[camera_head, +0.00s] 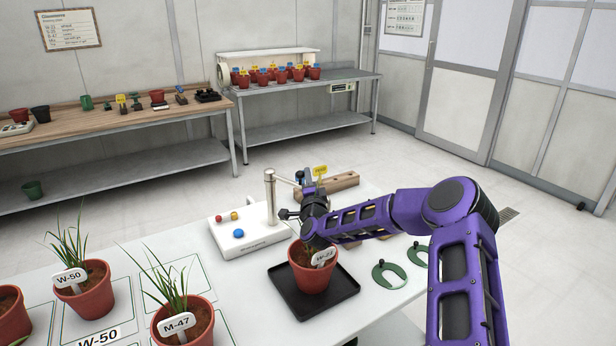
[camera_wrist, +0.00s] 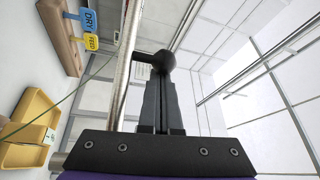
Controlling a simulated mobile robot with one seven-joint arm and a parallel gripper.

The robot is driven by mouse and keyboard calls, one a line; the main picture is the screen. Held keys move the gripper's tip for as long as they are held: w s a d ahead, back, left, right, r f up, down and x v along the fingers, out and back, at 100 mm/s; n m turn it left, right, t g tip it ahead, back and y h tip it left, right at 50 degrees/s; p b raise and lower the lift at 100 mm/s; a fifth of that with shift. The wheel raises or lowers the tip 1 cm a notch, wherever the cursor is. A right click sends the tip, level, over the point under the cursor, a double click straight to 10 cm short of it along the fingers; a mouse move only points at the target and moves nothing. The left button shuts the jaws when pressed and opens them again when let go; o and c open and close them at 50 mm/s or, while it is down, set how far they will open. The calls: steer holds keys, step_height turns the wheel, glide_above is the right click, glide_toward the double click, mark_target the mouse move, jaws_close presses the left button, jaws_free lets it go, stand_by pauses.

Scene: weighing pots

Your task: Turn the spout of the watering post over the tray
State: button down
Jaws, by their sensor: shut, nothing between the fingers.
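The watering post (camera_head: 270,200) is a silver column on a white base with coloured buttons. A thin pale bar, perhaps the spout, runs right from its top toward the wooden block; its end is unclear. The black tray (camera_head: 285,290) lies in front and to the right of the post, with a potted plant pot (camera_head: 312,272) on it. My gripper (camera_head: 291,214) is beside the post, above and behind the tray. In the wrist view its shut fingers (camera_wrist: 160,85) point at a black ball knob (camera_wrist: 158,62), with the silver column (camera_wrist: 127,70) close on the left. Contact cannot be told.
Potted plants W-50 (camera_head: 92,295) and M-47 (camera_head: 186,318) stand at the left front. Green clips (camera_head: 388,275) lie right of the tray. A wooden block (camera_head: 340,182) with tags is behind my gripper. Shelving benches line the wall.

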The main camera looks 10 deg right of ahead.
mark_target(292, 183)
steer(key=s+a+m+h+b, duration=0.2)
steer(key=a+h, duration=0.1)
steer(key=s+a+m+g+h+b, duration=0.1)
steer(key=h, duration=0.1)
steer(key=shift+s+a+f, duration=0.1)
steer(key=shift+a+f, duration=0.05)
steer(key=shift+a, duration=0.15)
steer(key=shift+s+a, duration=0.15)
steer(key=shift+a, duration=0.1)
steer(key=shift+s+a, duration=0.15)
steer(key=shift+a, duration=0.05)
